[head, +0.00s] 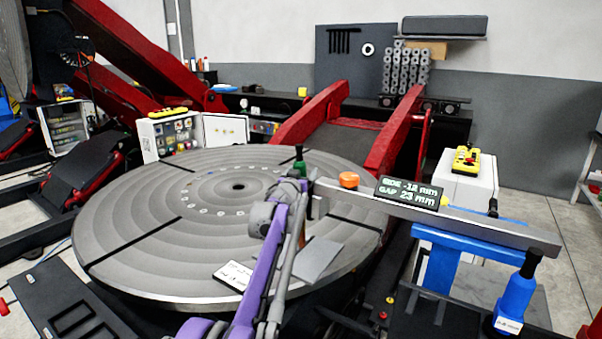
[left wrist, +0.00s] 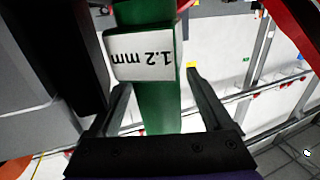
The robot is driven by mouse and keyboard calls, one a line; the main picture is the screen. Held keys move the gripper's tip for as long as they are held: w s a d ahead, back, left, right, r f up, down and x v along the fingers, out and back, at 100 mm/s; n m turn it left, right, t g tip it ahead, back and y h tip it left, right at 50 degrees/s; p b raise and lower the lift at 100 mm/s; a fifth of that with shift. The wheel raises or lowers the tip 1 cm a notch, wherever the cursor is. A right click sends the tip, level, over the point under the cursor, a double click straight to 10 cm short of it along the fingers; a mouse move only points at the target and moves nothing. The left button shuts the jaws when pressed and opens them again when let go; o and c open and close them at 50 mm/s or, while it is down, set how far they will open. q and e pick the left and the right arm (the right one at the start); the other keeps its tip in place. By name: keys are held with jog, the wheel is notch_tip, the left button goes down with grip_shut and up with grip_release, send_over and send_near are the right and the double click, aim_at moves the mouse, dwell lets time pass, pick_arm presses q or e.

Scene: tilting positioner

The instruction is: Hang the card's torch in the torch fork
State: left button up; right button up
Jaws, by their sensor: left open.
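A green torch (head: 299,162) stands upright behind my left gripper (head: 290,188) in the head view. In the left wrist view the green torch (left wrist: 148,100), with a white label reading 1.2 mm, runs between the two spread fingers of my left gripper (left wrist: 160,85). The gripper is open, with a gap showing beside the torch. A blue torch (head: 516,293) with a white label stands at the lower right. A white card (head: 234,274) lies at the turntable's near edge; its text is too small to read. I cannot clearly pick out the torch fork. My right gripper is out of view.
The large grey turntable (head: 150,215) fills the middle. A long bar (head: 480,225) with a display reading SIDE -12 mm, GAP 23 mm crosses to the right, above a blue stand (head: 441,262). Red arms (head: 395,130) rise behind. A grey plate (head: 318,258) lies beside my arm.

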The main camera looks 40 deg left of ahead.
pick_arm(q)
jog(key=shift+w+d+f, duration=0.1)
jog(key=shift+w+d, duration=0.05)
jog(key=shift+d, duration=0.05)
